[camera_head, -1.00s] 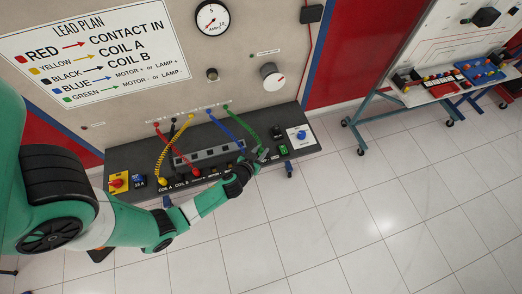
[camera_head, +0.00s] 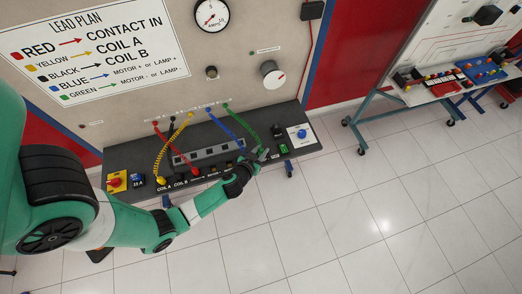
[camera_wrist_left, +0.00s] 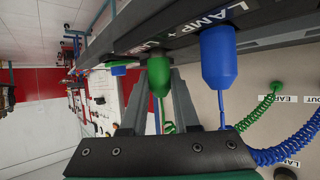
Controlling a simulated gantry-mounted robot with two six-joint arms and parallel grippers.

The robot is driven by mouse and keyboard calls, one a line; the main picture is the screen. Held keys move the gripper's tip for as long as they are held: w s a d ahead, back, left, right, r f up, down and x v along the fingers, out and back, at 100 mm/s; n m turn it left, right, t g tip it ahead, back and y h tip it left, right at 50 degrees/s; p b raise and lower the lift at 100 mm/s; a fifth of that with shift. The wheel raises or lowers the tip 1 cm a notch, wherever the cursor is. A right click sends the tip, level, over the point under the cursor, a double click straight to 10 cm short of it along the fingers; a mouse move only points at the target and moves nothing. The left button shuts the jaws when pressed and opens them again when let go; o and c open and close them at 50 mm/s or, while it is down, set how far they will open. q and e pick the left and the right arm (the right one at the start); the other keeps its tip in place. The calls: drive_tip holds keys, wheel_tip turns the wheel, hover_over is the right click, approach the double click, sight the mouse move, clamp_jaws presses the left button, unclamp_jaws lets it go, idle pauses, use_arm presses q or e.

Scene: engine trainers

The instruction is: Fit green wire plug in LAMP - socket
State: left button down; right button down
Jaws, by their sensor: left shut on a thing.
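The green plug (camera_wrist_left: 158,76) is between the fingers of my left gripper (camera_wrist_left: 160,88), which is shut on it. Its coiled green wire (camera_head: 243,122) runs up to the back panel. The plug's top end is at the dark console face, by a partly hidden label beside LAMP +. The LAMP - socket itself is hidden behind the plug, and I cannot tell whether the plug is seated. In the head view my left gripper (camera_head: 262,155) is at the console's front right. My right gripper is not in view.
The blue plug (camera_wrist_left: 217,56) stands at LAMP +, close beside the green one. A blue coiled wire (camera_head: 226,126) runs near the green wire. A yellow plug (camera_head: 161,181) and a red plug (camera_head: 196,172) are further left on the console (camera_head: 135,158). A blue knob (camera_head: 301,134) is at right.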

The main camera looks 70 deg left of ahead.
use_arm(q)
drive_tip(key=shift+f+b, duration=0.35)
drive_tip(key=shift+f, duration=0.05)
drive_tip(key=c, duration=0.9)
unclamp_jaws()
drive_tip(key=shift+r, duration=0.1)
drive_tip(key=shift+p+v, duration=0.45)
drive_tip(key=shift+v, duration=0.3)
drive_tip(key=shift+r+p+v, duration=0.3)
drive_tip(key=shift+p+v, duration=0.2)
drive_tip(key=shift+v, duration=1.2)
drive_tip(key=shift+w+a+r, duration=0.1)
wheel_tip(320, 180, up, 4)
drive_tip(key=p, duration=0.3)
drive_tip(key=shift+r+p, duration=0.15)
drive_tip(key=shift+p, duration=0.2)
